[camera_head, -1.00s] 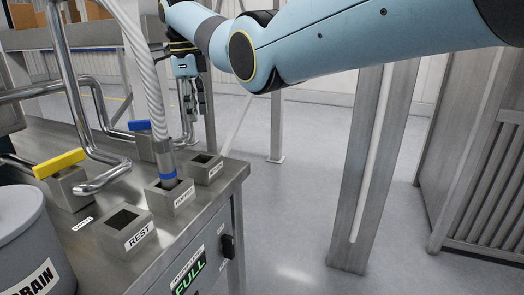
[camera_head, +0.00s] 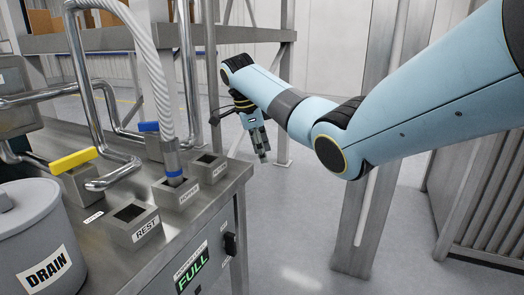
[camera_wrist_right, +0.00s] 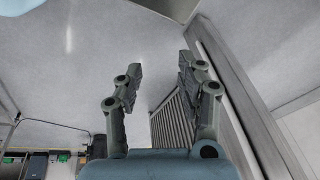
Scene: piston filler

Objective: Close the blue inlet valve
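The blue inlet valve's handle (camera_head: 149,126) is a short flat blue bar on top of a grey valve block (camera_head: 153,148), behind the hose nozzle on the metal bench. My right gripper (camera_head: 263,156) hangs over the floor, right of the bench's far corner and well apart from the valve. In the right wrist view its two fingers (camera_wrist_right: 160,75) are spread with nothing between them. The valve does not show in that view. My left gripper is not in view.
A yellow-handled valve (camera_head: 73,160) stands left of the blue one. A white hose (camera_head: 150,60) ends in the HOPPER socket (camera_head: 176,193). Curved steel pipes (camera_head: 91,110), the REST socket (camera_head: 132,224) and a DRAIN drum (camera_head: 35,245) crowd the bench. A post (camera_head: 360,225) stands right.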

